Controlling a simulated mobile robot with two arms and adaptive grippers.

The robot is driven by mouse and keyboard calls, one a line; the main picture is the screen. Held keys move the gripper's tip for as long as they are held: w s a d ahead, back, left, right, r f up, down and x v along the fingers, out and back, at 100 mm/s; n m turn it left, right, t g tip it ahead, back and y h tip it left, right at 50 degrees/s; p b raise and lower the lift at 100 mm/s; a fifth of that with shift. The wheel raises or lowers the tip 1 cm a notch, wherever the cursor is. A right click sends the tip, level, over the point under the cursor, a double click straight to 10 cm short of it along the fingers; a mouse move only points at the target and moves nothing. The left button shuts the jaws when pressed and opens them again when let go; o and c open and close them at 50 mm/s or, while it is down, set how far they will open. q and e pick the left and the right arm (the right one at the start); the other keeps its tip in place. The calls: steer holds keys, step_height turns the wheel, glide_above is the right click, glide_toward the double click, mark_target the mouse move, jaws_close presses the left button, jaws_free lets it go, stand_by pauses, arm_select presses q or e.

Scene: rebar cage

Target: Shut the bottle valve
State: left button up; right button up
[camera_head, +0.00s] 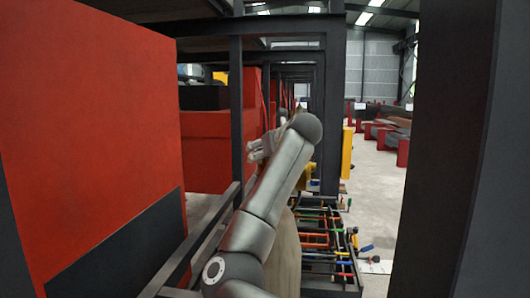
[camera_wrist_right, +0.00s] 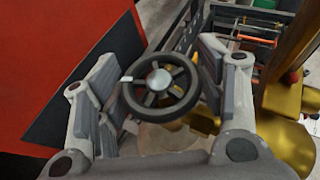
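The valve's dark round handwheel (camera_wrist_right: 183,84), with spokes and a grey hub, shows in the right wrist view. My right gripper (camera_wrist_right: 158,62) is open, with one finger on each side of the wheel. The wheel's rim is very close to both fingers; I cannot tell whether they touch it. Brass-coloured metal (camera_wrist_right: 290,140), perhaps part of the bottle, shows below and right of the wheel. In the head view my right gripper (camera_head: 262,147) is partly hidden by my arm, and the wheel cannot be made out. My left gripper is not in view.
A large red panel (camera_head: 90,120) fills the left. Dark steel posts (camera_head: 236,110) and a wide dark column (camera_head: 440,150) stand nearby. A rack of coloured tools (camera_head: 325,240) is low at the centre right. Bare floor (camera_head: 375,180) lies beyond it.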

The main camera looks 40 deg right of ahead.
steer(key=c, duration=0.5)
